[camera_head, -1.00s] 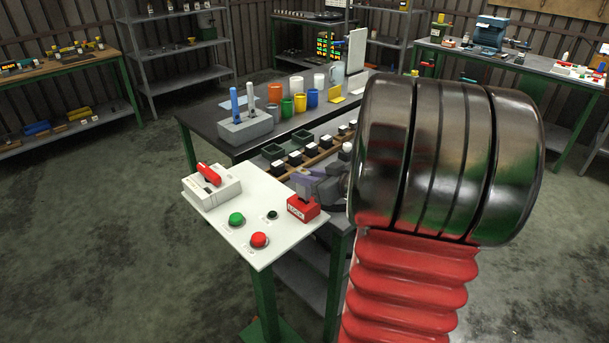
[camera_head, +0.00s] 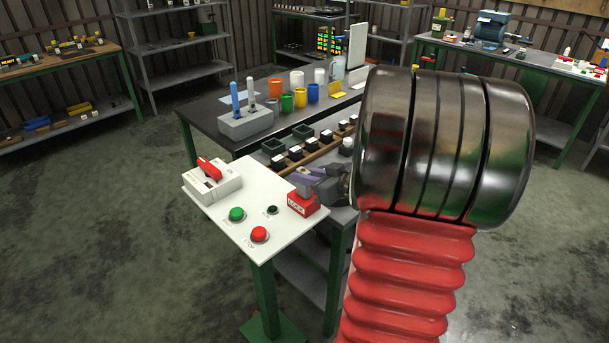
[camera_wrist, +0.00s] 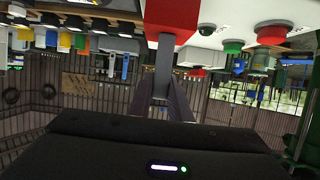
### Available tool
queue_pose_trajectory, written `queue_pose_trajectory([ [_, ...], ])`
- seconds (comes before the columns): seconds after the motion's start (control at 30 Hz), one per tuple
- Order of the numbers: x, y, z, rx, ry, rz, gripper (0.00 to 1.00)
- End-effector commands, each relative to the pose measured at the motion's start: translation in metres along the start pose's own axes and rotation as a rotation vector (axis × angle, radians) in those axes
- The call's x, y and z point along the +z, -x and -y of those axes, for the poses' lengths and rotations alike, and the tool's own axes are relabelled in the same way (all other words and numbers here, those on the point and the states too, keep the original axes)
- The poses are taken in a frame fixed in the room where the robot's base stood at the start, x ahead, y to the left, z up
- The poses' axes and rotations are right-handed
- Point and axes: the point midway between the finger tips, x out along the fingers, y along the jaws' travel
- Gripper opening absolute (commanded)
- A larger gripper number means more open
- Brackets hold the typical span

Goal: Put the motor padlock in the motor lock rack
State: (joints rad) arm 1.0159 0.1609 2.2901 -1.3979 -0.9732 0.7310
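A red block lettered LOCK (camera_head: 303,204), which I take to be the motor padlock, stands at the right edge of the white control panel (camera_head: 228,205). It also shows in the wrist view (camera_wrist: 170,20), where a grey bar runs from it between my two fingers. My gripper (camera_head: 306,181) is at the top of the block; the fingers (camera_wrist: 163,85) flank the bar closely. Whether they press on it cannot be told. My dark rounded arm link hides what lies behind it on the right. I cannot pick out the motor lock rack with certainty.
The panel also bears a grey box with a red rotary switch (camera_head: 209,168), a green button (camera_head: 237,215), a red button (camera_head: 259,234) and a small black button (camera_head: 272,210).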

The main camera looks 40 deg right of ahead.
Motion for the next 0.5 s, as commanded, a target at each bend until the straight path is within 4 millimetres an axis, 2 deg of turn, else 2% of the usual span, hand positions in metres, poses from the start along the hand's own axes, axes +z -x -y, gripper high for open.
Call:
queue_pose_trajectory([
  [0.03, 0.001, -0.0001, 0.0002, 0.0, -0.001, 0.002, 0.2],
  [0.3, 0.001, -0.0001, 0.0002, 0.0, -0.001, 0.002, 0.39],
  [0.5, 0.0013, -0.0001, 0.0003, 0.0, -0.001, 0.003, 0.39],
])
